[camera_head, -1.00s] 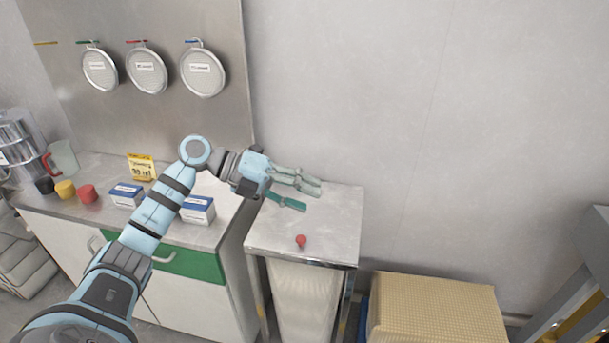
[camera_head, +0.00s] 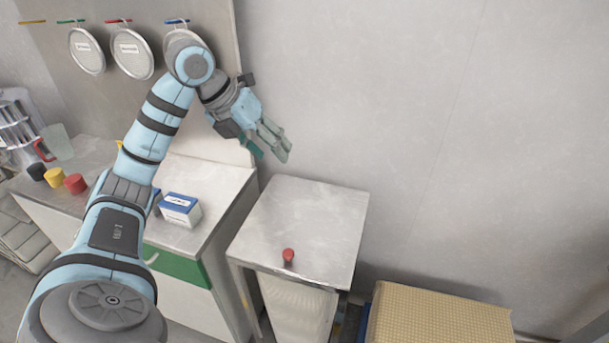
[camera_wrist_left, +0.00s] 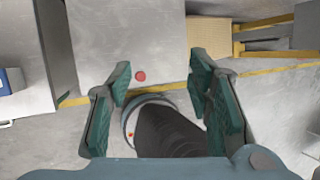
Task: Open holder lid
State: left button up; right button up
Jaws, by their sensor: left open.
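The holder (camera_head: 300,300) is a boxy stand with a flat metal lid (camera_head: 305,220) and a small red knob (camera_head: 288,255) near the lid's front edge. The lid lies flat and closed on top. My left gripper (camera_head: 272,150) is open and empty, raised above and behind the lid's back left corner, apart from it. In the left wrist view the lid (camera_wrist_left: 130,40) and the red knob (camera_wrist_left: 140,76) show between the open fingers (camera_wrist_left: 165,95), farther away. My right gripper is not in view.
A counter (camera_head: 215,185) stands left of the holder, bearing a blue and white box (camera_head: 180,209) and red, yellow and black caps. A tan textured box (camera_head: 435,315) stands low at right. Round sieves (camera_head: 132,53) hang on the back panel. The wall behind the lid is bare.

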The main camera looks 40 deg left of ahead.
pick_arm(q)
jog(key=s+x, duration=0.1)
jog(key=x, duration=1.1)
jog(key=shift+f, duration=0.25)
jog(key=shift+w+d, duration=0.15)
grip_shut()
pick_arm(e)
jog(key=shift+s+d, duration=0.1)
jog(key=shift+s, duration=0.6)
pick_arm(q)
grip_release()
jog(key=shift+r, duration=0.1)
